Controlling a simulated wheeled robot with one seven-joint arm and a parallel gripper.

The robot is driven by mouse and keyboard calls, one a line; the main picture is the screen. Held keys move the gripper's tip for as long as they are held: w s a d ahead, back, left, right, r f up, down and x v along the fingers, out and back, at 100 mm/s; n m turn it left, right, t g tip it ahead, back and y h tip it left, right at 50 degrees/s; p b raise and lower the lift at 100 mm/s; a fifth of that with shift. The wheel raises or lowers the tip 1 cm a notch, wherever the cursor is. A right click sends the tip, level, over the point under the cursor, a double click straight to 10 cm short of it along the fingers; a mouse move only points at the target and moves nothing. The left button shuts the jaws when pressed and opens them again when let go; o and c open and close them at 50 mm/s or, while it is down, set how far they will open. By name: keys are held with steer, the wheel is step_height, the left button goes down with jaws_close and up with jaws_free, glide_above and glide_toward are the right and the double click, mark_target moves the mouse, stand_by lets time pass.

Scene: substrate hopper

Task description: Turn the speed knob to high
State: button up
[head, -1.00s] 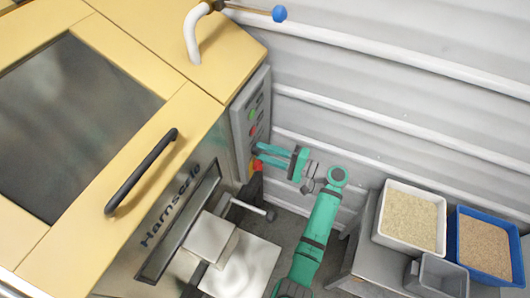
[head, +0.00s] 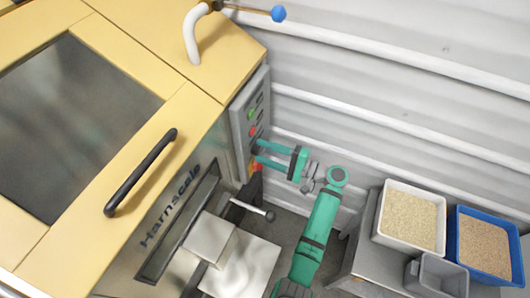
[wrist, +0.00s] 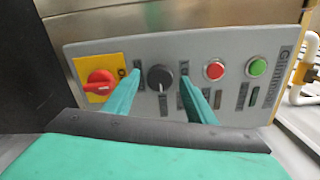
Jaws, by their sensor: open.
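The dark round speed knob (wrist: 160,78) sits on the grey control panel (wrist: 225,95), between the red rotary switch and the push buttons. In the wrist view, my gripper (wrist: 159,84) is open, with one green finger on each side of the knob and a visible gap to both. I cannot tell how far the fingertips are from the panel face. In the head view, my gripper (head: 257,152) reaches to the lower part of the panel (head: 240,112), and the knob is hard to make out there. The knob's pointer direction and the small labels are not readable.
A red rotary switch (wrist: 99,84) on a yellow plate is left of the knob. Red (wrist: 214,70) and green (wrist: 257,67) buttons are to the right. A black-handled lever (head: 250,208) is below the panel. White (head: 381,232) and blue (head: 456,250) bins stand at right.

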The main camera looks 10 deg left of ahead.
steer(key=s+d, duration=0.2)
steer(key=d, duration=0.8)
steer(key=shift+d, duration=0.3)
steer(key=shift+f, duration=0.1)
